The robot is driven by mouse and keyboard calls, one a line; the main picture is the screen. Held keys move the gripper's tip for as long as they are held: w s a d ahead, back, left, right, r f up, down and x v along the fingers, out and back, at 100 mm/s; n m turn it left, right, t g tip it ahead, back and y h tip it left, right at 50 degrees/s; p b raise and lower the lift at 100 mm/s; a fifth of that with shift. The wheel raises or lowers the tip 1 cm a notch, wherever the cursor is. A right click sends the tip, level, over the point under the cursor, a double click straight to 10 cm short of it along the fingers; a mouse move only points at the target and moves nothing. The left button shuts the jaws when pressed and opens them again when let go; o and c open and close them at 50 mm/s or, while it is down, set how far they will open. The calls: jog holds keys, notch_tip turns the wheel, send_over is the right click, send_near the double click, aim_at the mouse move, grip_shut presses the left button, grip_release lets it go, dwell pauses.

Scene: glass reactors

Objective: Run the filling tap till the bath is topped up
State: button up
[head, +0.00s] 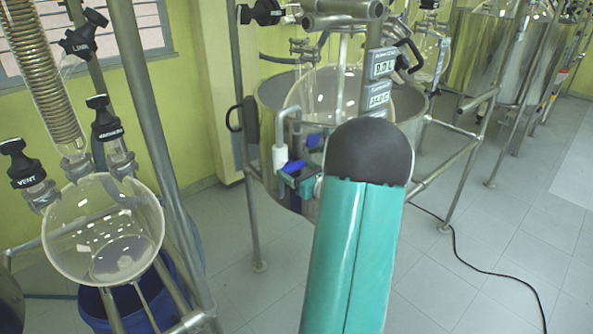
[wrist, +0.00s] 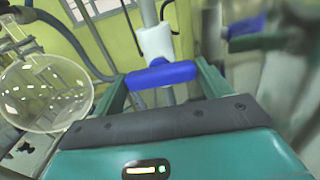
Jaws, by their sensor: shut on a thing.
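The bath (head: 268,98) is a round steel vessel with a large glass flask (head: 325,95) inside it, behind my arm in the head view. A bent grey pipe with a white sleeve (head: 280,157) comes down at its front; the sleeve also shows in the wrist view (wrist: 157,42). Below the sleeve is a tap with a blue handle (wrist: 160,74), lying crosswise in the wrist view. My gripper (wrist: 162,82) is shut on this handle, one teal finger at each side. In the head view my arm partly hides the gripper (head: 298,181). The water level is not clear.
Two small digital displays, upper (head: 382,62) and lower (head: 377,95), hang on the frame. A glass flask (head: 105,228) stands at left above a blue bucket (head: 130,305). A black cable (head: 455,250) crosses the floor.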

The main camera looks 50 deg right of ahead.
jog(key=o, duration=1)
jog(key=shift+w, duration=0.1)
jog(key=v, duration=1.4)
jog(key=shift+w+r, duration=0.1)
